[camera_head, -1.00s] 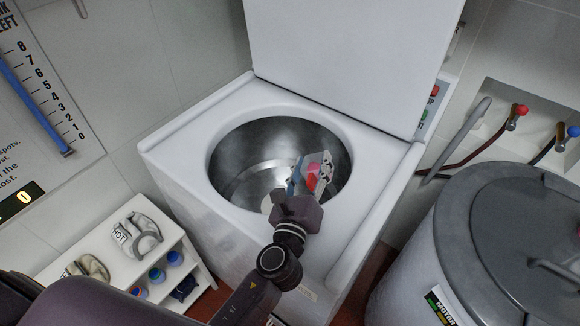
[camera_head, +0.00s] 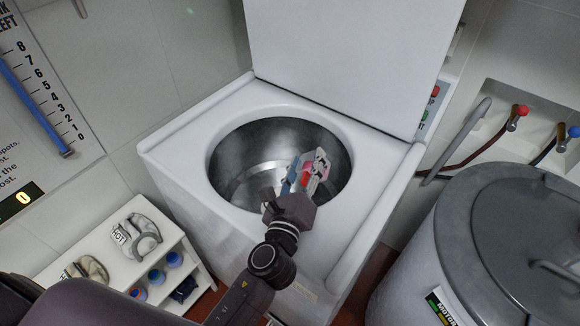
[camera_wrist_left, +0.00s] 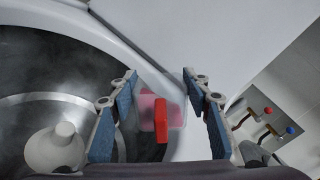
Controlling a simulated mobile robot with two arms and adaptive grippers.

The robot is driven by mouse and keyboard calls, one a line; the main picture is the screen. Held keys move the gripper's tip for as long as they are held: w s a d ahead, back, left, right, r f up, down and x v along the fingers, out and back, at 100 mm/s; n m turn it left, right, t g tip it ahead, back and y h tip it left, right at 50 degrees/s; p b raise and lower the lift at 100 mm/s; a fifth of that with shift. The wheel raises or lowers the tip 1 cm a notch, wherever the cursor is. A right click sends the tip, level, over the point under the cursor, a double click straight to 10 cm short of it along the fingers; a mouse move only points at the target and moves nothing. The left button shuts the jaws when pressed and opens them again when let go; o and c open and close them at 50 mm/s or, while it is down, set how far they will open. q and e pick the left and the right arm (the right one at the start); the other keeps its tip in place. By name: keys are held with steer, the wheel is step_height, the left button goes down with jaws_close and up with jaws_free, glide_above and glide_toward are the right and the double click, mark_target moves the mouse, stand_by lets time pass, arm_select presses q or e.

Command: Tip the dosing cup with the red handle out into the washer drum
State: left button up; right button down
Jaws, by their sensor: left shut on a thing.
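The dosing cup (camera_wrist_left: 177,108) is clear, with pink contents and a red handle (camera_wrist_left: 161,121). My left gripper (camera_head: 312,168) is shut on it, with its blue-padded fingers either side of the handle in the left wrist view. In the head view the cup (camera_head: 321,162) appears over the right part of the washer drum opening (camera_head: 240,165); in the wrist view the white rim lies behind it. Pink shows in the cup; its exact tilt is hard to tell. My right gripper is not in view.
The washer's raised lid (camera_head: 345,60) stands behind the drum. A grey lidded tub (camera_head: 480,230) stands at the right, below red and blue taps (camera_head: 516,117). A white shelf (camera_head: 170,240) with cups stands at the left. A pale agitator (camera_wrist_left: 55,150) rises in the drum.

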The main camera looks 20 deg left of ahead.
arm_select(q)
steer(key=shift+a+r+n, duration=0.15)
steer(key=shift+a+n, duration=0.15)
steer(key=shift+n, duration=0.4)
steer(key=shift+a+r+n+b, duration=0.15)
steer(key=shift+n+b, duration=0.2)
steer(key=shift+n, duration=0.25)
stand_by(0.4)
steer(key=shift+a+r+n+b, duration=0.1)
steer(key=shift+a+n+b, duration=0.2)
steer(key=shift+n, duration=0.8)
stand_by(0.4)
steer(key=shift+a+f+n+b, duration=0.2)
steer(key=shift+f+n+b, duration=0.45)
steer(key=shift+n+b, duration=0.4)
stand_by(0.3)
steer(key=shift+a+n, duration=0.65)
steer(key=shift+a, duration=0.1)
stand_by(0.6)
steer(key=shift+a+r+n, duration=0.1)
steer(key=shift+a+n, duration=0.1)
steer(key=shift+n, duration=0.45)
steer(key=shift+a+n, duration=0.15)
steer(key=shift+n, duration=0.5)
stand_by(0.8)
